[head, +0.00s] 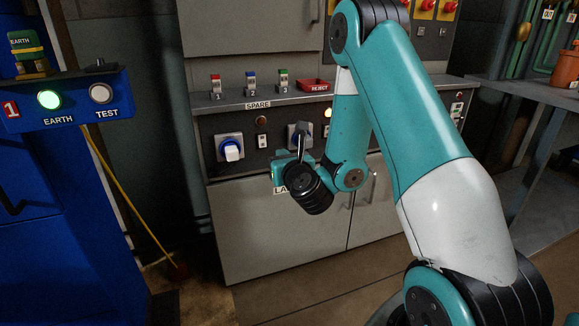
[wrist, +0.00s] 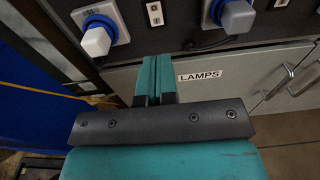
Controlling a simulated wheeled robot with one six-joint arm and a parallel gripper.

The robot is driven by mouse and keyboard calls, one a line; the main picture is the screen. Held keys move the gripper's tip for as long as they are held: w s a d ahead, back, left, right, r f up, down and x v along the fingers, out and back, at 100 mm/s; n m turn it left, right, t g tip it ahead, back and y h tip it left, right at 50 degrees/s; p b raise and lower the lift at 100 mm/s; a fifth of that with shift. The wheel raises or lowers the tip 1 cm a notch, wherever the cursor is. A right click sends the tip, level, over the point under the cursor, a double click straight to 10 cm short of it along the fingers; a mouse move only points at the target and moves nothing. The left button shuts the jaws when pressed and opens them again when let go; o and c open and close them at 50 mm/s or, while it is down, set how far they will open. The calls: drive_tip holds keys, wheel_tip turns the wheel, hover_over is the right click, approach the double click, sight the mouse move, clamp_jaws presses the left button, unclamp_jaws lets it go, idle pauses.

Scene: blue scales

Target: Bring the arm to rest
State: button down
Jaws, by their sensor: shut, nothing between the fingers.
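My teal arm (head: 415,95) reaches in from the right and bends down in front of the grey cabinet (head: 285,235). My gripper (head: 279,170) is in front of the socket panel, partly hidden behind my dark wrist joint in the head view. In the wrist view my gripper (wrist: 156,75) shows two teal fingers shut together with nothing between them. They point at the cabinet front, just left of the LAMPS label (wrist: 199,76). I cannot tell the exact gap to the cabinet.
A white plug (head: 232,149) sits in the left socket, and a grey plug (wrist: 232,14) is in the other. A red REJECT tray (head: 315,86) and several small coloured items stand on the shelf above. A blue EARTH/TEST unit (head: 70,100) stands at left, its yellow cable (head: 130,205) hanging to the floor.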

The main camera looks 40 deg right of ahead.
drive_tip(key=shift+s+a, duration=0.1)
drive_tip(key=shift+a, duration=0.05)
drive_tip(key=shift+a, duration=0.1)
idle(0.3)
drive_tip(key=s+a+r+n+g+y, duration=0.3)
drive_tip(key=a+n+y, duration=0.3)
drive_tip(key=a+n, duration=0.55)
drive_tip(key=s+a+r+n+g+y, duration=0.2)
drive_tip(key=a+r+n+y, duration=0.2)
drive_tip(key=a+n+y, duration=0.5)
drive_tip(key=s+a+n+g+h, duration=0.15)
drive_tip(key=s+n+g, duration=0.25)
drive_tip(key=s+n, duration=0.45)
drive_tip(key=s+a+r+n+g+h, duration=0.1)
drive_tip(key=s+n+g+h, duration=0.15)
drive_tip(key=s+n, duration=0.6)
drive_tip(key=s+a+n+g+h, duration=0.1)
drive_tip(key=s+n+g+h, duration=0.1)
drive_tip(key=s+n+g, duration=0.45)
wheel_tip(320, 180, up, 32)
drive_tip(key=s+n+t+p, duration=0.1)
drive_tip(key=n+p, duration=0.1)
drive_tip(key=p, duration=3)
drive_tip(key=shift+n+t, duration=0.3)
